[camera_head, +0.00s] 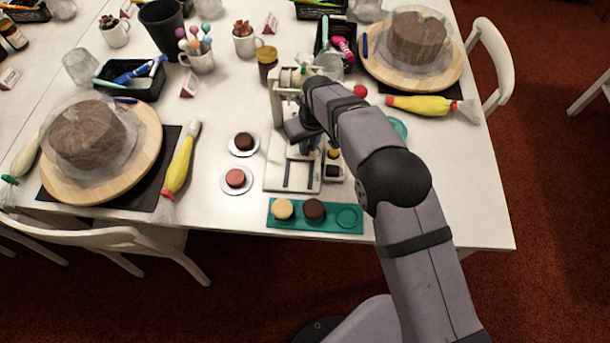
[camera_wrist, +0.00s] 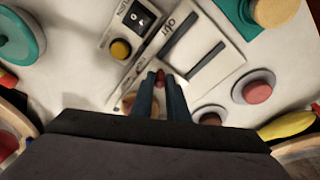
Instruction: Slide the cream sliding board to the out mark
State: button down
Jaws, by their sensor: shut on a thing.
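The cream board (camera_head: 273,176) lies flat at the front of the table under a pale upright stand. My gripper (camera_head: 309,146) is low over the board's right side. In the wrist view my gripper (camera_wrist: 162,82) is shut on a small dark red knob (camera_wrist: 160,76) between its fingertips. The fingers and arm hide part of the board, and I cannot tell where the sliding part ends.
A small unit with a yellow button (camera_wrist: 121,49) sits beside the board. A teal tray (camera_head: 290,224) with two small cakes is in front. Small cakes on saucers (camera_head: 235,189) stand left. Wooden turntables (camera_head: 148,165) with wrapped cakes and piping bags (camera_head: 182,165) flank the area.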

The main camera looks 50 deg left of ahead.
jog(key=shift+r, duration=0.15)
jog(key=shift+s+d+r+p, duration=0.15)
jog(key=shift+s+d+p, duration=1.3)
jog(key=shift+s+d, duration=1.9)
jog(key=shift+s, duration=0.1)
jog(key=shift+s+d+f, duration=0.1)
jog(key=shift+f, duration=0.1)
jog(key=c, duration=1.7)
grip_release()
jog(key=shift+s+d+r, duration=0.1)
